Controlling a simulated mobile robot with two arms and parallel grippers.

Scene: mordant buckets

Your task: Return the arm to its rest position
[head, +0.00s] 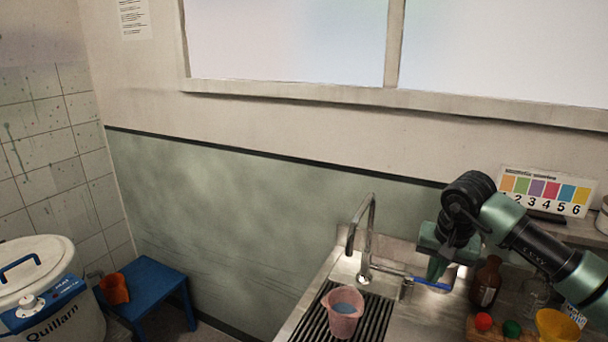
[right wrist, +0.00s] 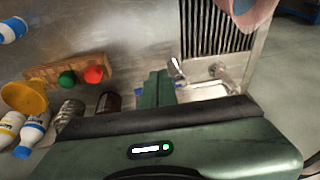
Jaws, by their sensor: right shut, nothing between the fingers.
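My right arm (head: 525,240) comes in from the right over the sink counter. Its gripper (head: 437,268) points down, shut and empty, to the right of the faucet (head: 368,235). In the right wrist view the closed fingers (right wrist: 157,90) show with nothing between them. A pink bucket (head: 343,318) with bluish contents stands on the slatted drain by the faucet, apart from the gripper. Part of it shows at the top of the right wrist view (right wrist: 262,12). My left gripper is not in view.
A brown bottle (head: 486,283), a wooden rack (head: 480,334) with red and green caps, and a yellow funnel-like vessel (head: 557,325) stand near the right arm. An orange bucket (head: 114,289) sits on a blue stool (head: 155,285) beside a white lidded drum (head: 35,265).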

